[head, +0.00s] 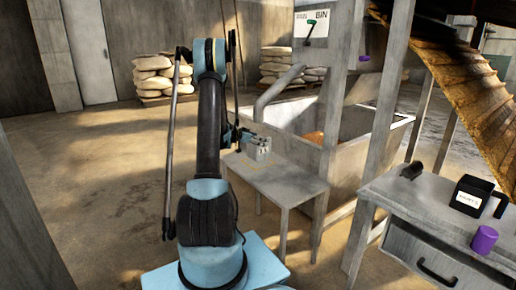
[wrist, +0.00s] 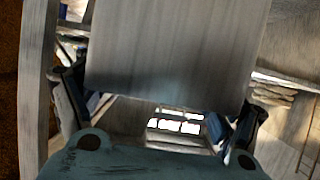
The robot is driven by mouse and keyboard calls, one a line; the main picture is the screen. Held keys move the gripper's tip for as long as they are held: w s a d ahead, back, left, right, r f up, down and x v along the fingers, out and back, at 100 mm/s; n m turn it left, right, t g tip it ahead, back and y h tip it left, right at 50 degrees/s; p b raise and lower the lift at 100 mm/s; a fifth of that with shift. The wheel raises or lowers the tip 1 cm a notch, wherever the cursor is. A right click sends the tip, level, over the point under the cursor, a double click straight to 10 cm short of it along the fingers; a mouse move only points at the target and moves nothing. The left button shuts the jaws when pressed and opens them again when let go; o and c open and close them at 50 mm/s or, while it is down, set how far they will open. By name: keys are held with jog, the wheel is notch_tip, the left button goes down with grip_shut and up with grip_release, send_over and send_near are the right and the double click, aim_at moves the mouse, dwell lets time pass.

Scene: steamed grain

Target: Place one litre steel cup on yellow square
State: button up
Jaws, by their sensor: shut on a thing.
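My gripper (wrist: 158,112) shows in the wrist view with one finger on each side of a large grey, brushed-looking body, which I take to be the steel cup (wrist: 178,50). It is shut on this body, which hides much of what lies beyond. In the head view my gripper (head: 262,147) is at the end of my arm, over or beside the small grey table (head: 285,186); the gap between them is unclear.
At right a workbench (head: 385,190) bears a purple cylinder (head: 484,239) and a black labelled box (head: 471,196). Sacks (head: 160,77) lie behind; the left floor is clear.

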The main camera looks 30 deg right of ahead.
jog(key=shift+f, duration=1.6)
jog(key=o, duration=1.9)
